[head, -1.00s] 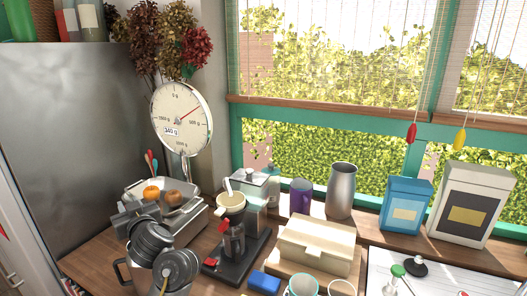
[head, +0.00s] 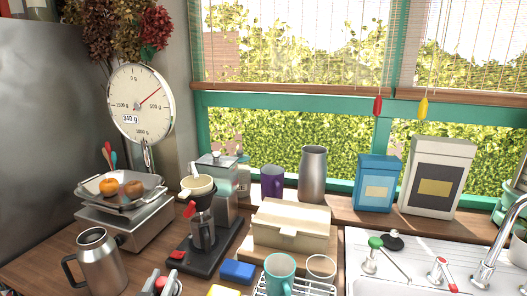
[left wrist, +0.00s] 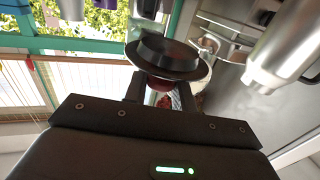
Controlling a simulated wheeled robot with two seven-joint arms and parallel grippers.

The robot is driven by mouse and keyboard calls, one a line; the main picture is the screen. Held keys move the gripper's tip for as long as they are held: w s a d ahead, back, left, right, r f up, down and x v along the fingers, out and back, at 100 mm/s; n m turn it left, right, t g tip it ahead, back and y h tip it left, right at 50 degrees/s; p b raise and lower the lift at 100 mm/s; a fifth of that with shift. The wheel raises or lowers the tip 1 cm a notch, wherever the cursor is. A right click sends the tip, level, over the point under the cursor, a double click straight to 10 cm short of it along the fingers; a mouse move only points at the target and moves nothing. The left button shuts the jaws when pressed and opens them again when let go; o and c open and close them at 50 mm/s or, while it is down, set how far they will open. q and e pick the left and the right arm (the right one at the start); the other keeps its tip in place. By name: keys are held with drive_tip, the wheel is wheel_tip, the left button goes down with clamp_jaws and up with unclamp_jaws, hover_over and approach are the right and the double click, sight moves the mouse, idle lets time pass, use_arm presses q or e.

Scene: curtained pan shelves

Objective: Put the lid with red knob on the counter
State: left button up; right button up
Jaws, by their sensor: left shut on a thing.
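The black lid (left wrist: 168,55) is in the left wrist view, with its dark red knob (left wrist: 160,84) between my left gripper's fingers. My left gripper (left wrist: 160,90) is shut on this knob and holds the lid clear of other things. I cannot make out the lid in the head view. The wooden counter (head: 38,270) shows at the lower left of the head view. My right gripper is not in view.
A steel jug (head: 100,262), kitchen scale (head: 125,228) and coffee maker (head: 203,232) crowd the left counter.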

use_arm(q)
drive_tip(key=f, duration=0.2)
drive_tip(key=s+f, duration=0.1)
drive_tip(key=shift+f, duration=0.35)
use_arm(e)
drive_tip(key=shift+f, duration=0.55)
